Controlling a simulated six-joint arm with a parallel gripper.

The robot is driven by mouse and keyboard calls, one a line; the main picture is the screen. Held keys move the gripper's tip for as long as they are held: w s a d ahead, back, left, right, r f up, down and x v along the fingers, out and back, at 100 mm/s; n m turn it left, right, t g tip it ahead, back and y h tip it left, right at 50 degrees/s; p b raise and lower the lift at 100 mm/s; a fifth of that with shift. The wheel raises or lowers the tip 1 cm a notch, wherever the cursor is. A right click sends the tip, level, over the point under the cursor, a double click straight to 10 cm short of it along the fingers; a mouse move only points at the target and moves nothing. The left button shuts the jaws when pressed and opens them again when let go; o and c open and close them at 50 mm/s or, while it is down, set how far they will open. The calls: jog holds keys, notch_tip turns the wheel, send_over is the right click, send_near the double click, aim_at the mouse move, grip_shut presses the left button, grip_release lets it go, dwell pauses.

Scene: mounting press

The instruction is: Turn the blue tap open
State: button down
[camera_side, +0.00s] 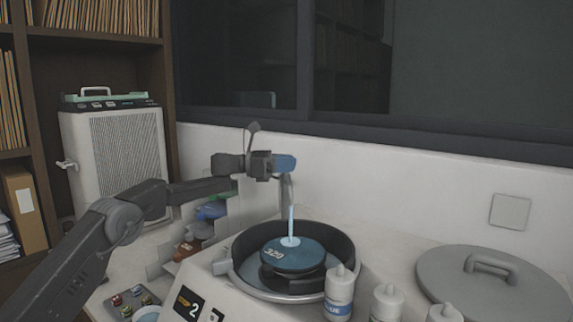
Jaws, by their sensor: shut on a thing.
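The blue tap (286,162) shows as a blue piece at the end of my gripper (273,166), above a grey downward part (287,187). My gripper reaches it from the left and is shut on it. The fingertips are small and dark here, so the exact grip is hard to see. A thin pale blue stream (291,222) runs from below the grey part down onto a dark blue disc (293,257) marked 320. The disc sits inside a round dark basin (340,247).
White bottles (340,291) stand in front of the basin. A grey round lid (490,280) lies at the right. Coloured items (212,210) stand behind my arm at the left. A white cabinet (113,155) and shelves are farther left.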

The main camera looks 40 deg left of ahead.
jog(key=shift+r, duration=0.1)
jog(key=shift+n+t+y, duration=2.4)
jog(key=shift+n+y, duration=0.2)
jog(key=shift+y, duration=0.7)
jog(key=c, duration=1.2)
grip_release()
jog(key=shift+a, duration=0.1)
jog(key=v, duration=1.3)
jog(key=shift+s, duration=0.35)
